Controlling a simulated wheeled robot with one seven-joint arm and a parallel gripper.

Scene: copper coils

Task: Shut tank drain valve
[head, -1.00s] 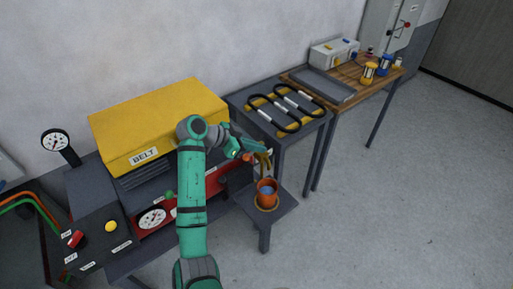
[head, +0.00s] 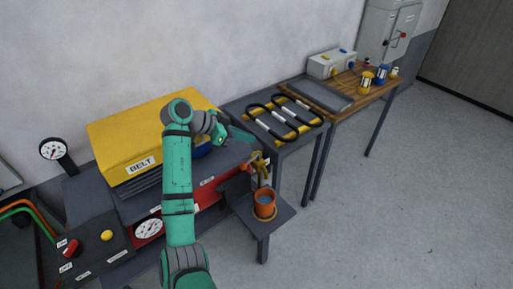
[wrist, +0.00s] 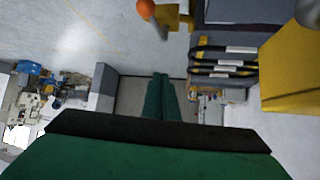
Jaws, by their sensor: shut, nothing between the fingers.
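A brass-coloured tap (head: 261,165) stands out from the right end of the machine, above an orange cup (head: 264,203) with bluish contents. The cup stands on a small grey shelf (head: 250,217). The tap's handle is too small to tell its setting. My gripper (head: 243,136) is up and left of the tap, over the right end of the machine, apart from the tap. In the wrist view my gripper's green fingers (wrist: 161,98) are together with nothing between them. An orange round thing (wrist: 146,8) shows at the top edge there; I cannot tell what it is.
A yellow box marked BELT (head: 130,135) tops the machine, left of my gripper. A grey table (head: 250,110) with black looped coils (head: 285,117) stands behind the tap. A wooden bench (head: 375,85) is farther right. The floor at right is clear.

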